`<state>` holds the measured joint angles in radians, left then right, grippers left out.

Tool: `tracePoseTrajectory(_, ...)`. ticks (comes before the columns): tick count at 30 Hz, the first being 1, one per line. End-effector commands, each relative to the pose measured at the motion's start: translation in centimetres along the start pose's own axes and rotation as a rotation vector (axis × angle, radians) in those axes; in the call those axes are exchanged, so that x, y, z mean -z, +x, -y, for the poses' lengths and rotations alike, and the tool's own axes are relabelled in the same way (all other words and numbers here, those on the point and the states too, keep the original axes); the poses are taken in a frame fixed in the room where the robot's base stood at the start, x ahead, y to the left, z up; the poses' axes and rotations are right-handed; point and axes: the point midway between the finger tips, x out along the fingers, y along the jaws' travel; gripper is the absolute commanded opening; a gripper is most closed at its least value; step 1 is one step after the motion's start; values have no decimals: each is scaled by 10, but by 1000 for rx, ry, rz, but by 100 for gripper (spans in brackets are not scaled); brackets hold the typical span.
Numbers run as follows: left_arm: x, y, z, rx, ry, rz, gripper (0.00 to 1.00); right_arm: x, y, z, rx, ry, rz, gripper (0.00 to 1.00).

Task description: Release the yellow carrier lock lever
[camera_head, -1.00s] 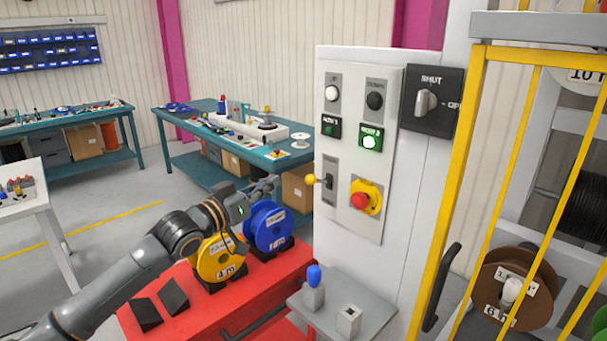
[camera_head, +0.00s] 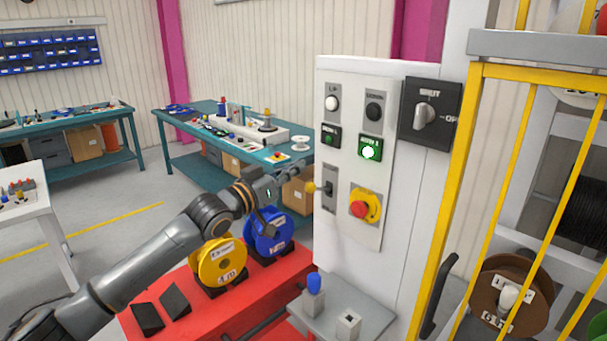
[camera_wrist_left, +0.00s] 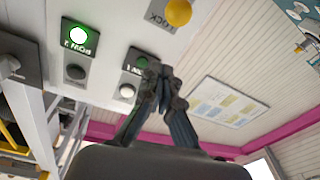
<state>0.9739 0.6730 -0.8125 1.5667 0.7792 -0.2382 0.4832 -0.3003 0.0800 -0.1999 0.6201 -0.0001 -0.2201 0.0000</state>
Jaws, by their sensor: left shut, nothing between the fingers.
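The knob (camera_wrist_left: 178,12) also shows at the top of the left wrist view, beside a plate marked LOCK (camera_wrist_left: 160,18). My left gripper (camera_head: 297,170) is just up and left of the knob in the head view. In the left wrist view its fingers (camera_wrist_left: 161,82) are together and empty, with a visible gap to the knob. My right gripper is not in view.
Yellow (camera_head: 220,263) and blue (camera_head: 268,232) reels stand on a red carrier (camera_head: 225,303) below my arm. A yellow-framed cage (camera_head: 455,190) is at right.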

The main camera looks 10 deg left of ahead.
Motion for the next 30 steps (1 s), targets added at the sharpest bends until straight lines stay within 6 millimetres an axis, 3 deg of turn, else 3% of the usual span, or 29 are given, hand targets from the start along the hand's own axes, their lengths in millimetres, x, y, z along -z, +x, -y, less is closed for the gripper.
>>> tracePoseTrajectory(6, 1, 36, -1, 1, 1, 1, 0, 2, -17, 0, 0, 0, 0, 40)
tracePoseTrajectory(9, -16, 28, 0, 1, -3, 5, 0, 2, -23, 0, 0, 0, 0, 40)
tracePoseTrajectory(15, -33, 22, 0, 0, 0, 0, 0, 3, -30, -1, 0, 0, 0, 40)
tracePoseTrajectory(30, -39, 19, 0, -1, 1, -4, 0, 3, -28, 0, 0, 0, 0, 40)
